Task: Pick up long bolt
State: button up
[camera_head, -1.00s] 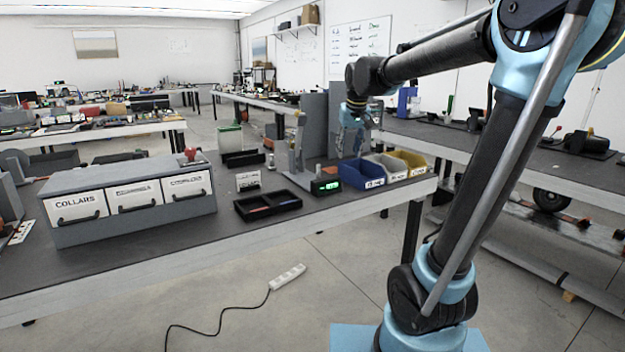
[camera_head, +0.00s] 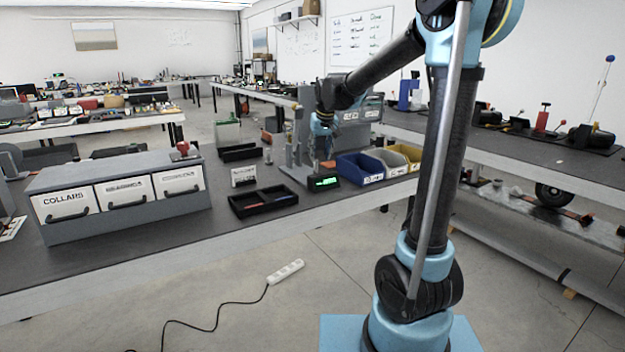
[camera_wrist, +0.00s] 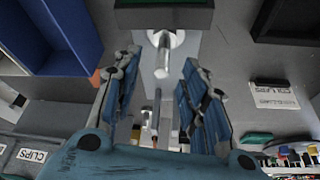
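Several upright metal bolts or pins stand in a row on a grey stand (camera_head: 298,172) on the bench. In the wrist view, the nearest to the fingertips is a thick silver one (camera_wrist: 162,58) on a pale round base. Thinner ones (camera_wrist: 157,108) stand behind it, lower in the picture. I cannot tell for certain which is the long bolt. My gripper (camera_head: 318,152) hangs over the stand, pointing down. In the wrist view its blue fingers (camera_wrist: 162,62) are spread apart and empty, with the row of pins between them in the picture.
A green-lit display (camera_head: 324,182) stands at the stand's front. Blue (camera_head: 360,170), grey and yellow bins are to its right. A black tray (camera_head: 262,202), a small label card (camera_head: 243,176) and a drawer cabinet (camera_head: 125,195) are to its left. A grey panel stands behind.

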aim_at(316, 159)
jog(key=shift+a+x, duration=0.15)
jog(key=shift+x, duration=1.75)
jog(key=shift+a+x, duration=0.2)
jog(key=shift+x, duration=1.7)
jog(key=shift+w+r, duration=0.1)
jog(key=shift+w, duration=0.05)
grip_shut()
